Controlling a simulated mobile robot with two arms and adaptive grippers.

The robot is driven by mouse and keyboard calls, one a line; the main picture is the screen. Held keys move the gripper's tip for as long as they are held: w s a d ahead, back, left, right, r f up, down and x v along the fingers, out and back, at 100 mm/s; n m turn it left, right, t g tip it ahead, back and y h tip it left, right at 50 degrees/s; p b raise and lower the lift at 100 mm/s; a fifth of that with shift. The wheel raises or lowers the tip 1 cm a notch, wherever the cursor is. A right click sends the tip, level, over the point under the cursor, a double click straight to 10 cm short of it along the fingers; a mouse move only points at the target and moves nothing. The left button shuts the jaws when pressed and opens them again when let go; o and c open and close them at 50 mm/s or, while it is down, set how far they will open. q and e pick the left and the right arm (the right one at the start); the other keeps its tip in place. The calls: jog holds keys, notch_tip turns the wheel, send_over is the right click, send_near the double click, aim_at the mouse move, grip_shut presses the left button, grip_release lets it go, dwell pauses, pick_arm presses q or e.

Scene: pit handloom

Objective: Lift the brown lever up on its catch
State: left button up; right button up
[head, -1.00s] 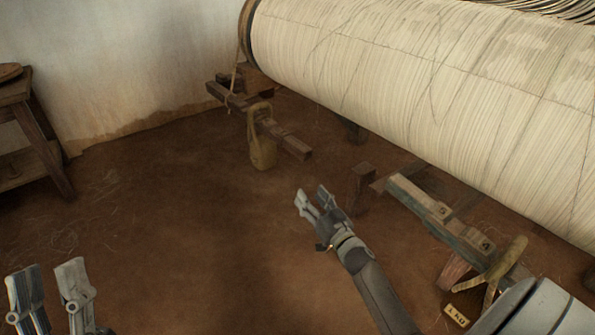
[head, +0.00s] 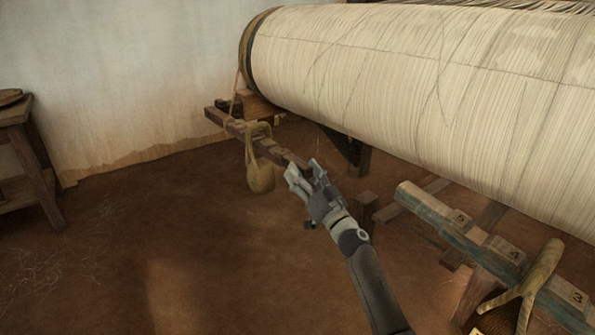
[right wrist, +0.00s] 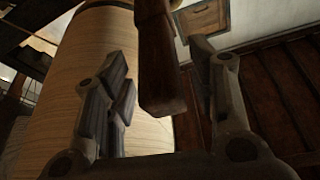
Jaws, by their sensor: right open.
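The brown lever (head: 236,126) is a long wooden bar sloping from the wall end of the warp beam down toward my right gripper. A tan weight bag (head: 261,176) hangs from it by a loop. My right gripper (head: 304,171) is open at the lever's free end and partly covers it. In the right wrist view the lever's end (right wrist: 160,65) stands between the two spread fingers, with gaps visible on both sides. I cannot make out the catch clearly. My left gripper is out of view.
The large warp beam (head: 400,85) wound with cream threads fills the upper right. A short wooden post (head: 364,212) stands right of my gripper. A numbered beam (head: 470,240) lies at the lower right. A wooden table (head: 25,150) stands left. The floor between is clear.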

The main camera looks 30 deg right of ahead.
aim_at(290, 155)
jog(key=shift+b+x, duration=0.3)
jog(key=shift+x, duration=1.25)
jog(key=shift+c, duration=0.4)
grip_shut()
